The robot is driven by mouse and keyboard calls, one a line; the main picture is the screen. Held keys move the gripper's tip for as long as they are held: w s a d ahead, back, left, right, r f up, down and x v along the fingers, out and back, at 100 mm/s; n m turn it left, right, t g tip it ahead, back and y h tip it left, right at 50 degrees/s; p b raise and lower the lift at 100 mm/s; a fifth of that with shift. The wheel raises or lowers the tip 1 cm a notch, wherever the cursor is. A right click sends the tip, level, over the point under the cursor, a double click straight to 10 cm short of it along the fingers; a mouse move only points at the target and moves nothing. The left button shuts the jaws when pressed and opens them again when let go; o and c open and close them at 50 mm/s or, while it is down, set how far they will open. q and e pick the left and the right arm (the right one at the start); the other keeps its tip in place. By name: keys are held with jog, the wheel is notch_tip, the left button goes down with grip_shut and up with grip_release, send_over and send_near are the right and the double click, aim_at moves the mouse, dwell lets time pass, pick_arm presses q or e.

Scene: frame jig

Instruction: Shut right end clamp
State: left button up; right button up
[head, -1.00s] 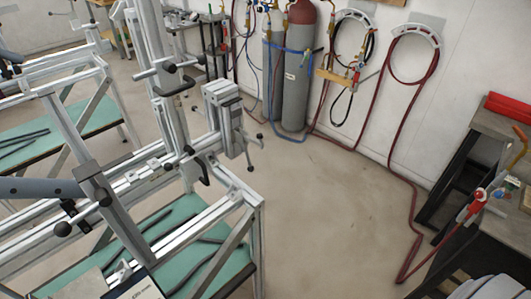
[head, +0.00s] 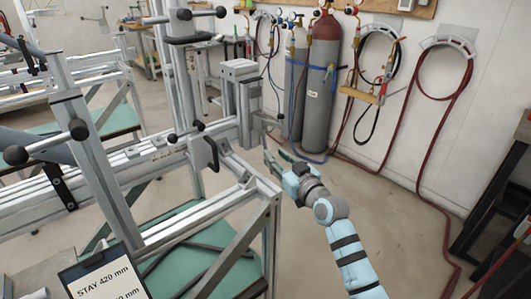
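The right end clamp (head: 240,90) is a grey metal block and upright at the right end of the frame jig (head: 150,165). A bracket (head: 264,121) sticks out from its right side. My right gripper (head: 272,156), on a light blue arm, is just below and to the right of the clamp, near the jig's right corner. Its two fingers look spread, with nothing seen between them. The clamp's handle is hard to make out behind the bracket and fingers, so I cannot tell whether the gripper touches it. My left gripper is not in view.
Metal posts with black-knobbed handles (head: 195,13) rise from the jig. A sign (head: 103,276) reading "STAY 420 mm" stands at the front. Gas cylinders (head: 321,80) and hoses (head: 455,100) line the wall. The floor (head: 400,215) right of the jig is clear.

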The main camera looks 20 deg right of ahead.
aim_at(266, 147)
jog(key=w+b, duration=0.1)
jog(key=w, duration=0.2)
jog(key=w+a+b, duration=0.1)
jog(key=w, duration=0.2)
jog(key=shift+w+a+f, duration=0.1)
jog(key=shift+w+a, duration=0.05)
jog(key=shift+w, duration=0.2)
grip_shut()
